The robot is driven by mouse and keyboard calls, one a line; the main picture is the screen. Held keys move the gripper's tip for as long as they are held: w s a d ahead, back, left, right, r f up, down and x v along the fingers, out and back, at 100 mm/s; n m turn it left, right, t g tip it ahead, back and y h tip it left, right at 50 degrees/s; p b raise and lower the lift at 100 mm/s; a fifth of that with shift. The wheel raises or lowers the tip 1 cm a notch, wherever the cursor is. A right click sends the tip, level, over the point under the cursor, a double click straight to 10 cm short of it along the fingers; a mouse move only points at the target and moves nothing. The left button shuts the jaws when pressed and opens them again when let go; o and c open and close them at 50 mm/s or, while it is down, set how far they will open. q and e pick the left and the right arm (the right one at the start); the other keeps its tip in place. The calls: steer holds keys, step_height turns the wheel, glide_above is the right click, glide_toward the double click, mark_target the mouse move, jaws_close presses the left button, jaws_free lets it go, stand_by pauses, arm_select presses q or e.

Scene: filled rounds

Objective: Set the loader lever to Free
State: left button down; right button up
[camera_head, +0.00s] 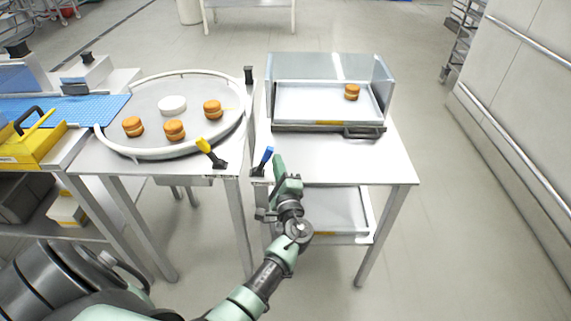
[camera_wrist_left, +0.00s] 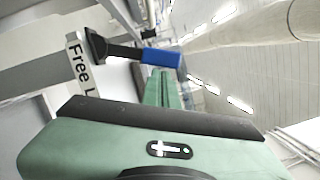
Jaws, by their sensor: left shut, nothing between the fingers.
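A lever with a blue handle (camera_head: 264,158) stands at the front left corner of the right-hand table. In the left wrist view the blue handle (camera_wrist_left: 161,58) points to the right from a black pivot (camera_wrist_left: 97,45). A white label (camera_wrist_left: 80,68) beside the pivot reads "Free L", and the rest is hidden. My left gripper (camera_head: 278,163) is shut and empty, just right of the blue handle in the head view. In the left wrist view its fingers (camera_wrist_left: 161,88) end close to the handle; I cannot tell whether they touch. My right gripper is not in view.
A second lever with a yellow handle (camera_head: 205,147) stands by the round turntable (camera_head: 150,83), which carries several orange-brown rounds and a white disc. The right-hand table (camera_head: 390,160) holds a metal-walled tray (camera_head: 310,105) with one round (camera_head: 352,92). Its front top is clear.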

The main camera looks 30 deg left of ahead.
arm_select(q)
steer(key=shift+a, duration=0.1)
stand_by(0.4)
steer(key=shift+s+a+r+n+g+b, duration=0.15)
steer(key=shift+s+a+r+n+b, duration=0.15)
steer(key=shift+n, duration=0.4)
steer(key=shift+s+a+r+n+g+b, duration=0.15)
steer(key=shift+a+r+n, duration=0.2)
steer(key=shift+n, duration=0.35)
steer(key=a+n, duration=0.1)
steer(key=s+n, duration=0.1)
steer(key=shift+a+r+n+g, duration=0.3)
steer(key=shift+a+r, duration=0.1)
steer(key=n, duration=0.1)
steer(key=s+a+n, duration=0.1)
steer(key=a+h, duration=0.1)
steer(key=shift+s+r+n, duration=0.2)
steer(key=shift+r+n, duration=0.05)
steer(key=shift+n, duration=0.15)
steer(key=shift+s+a+n+g+h, duration=0.3)
steer(key=shift+s+a+n+h, duration=0.1)
steer(key=shift+a+n, duration=0.4)
steer(key=shift+f, duration=0.1)
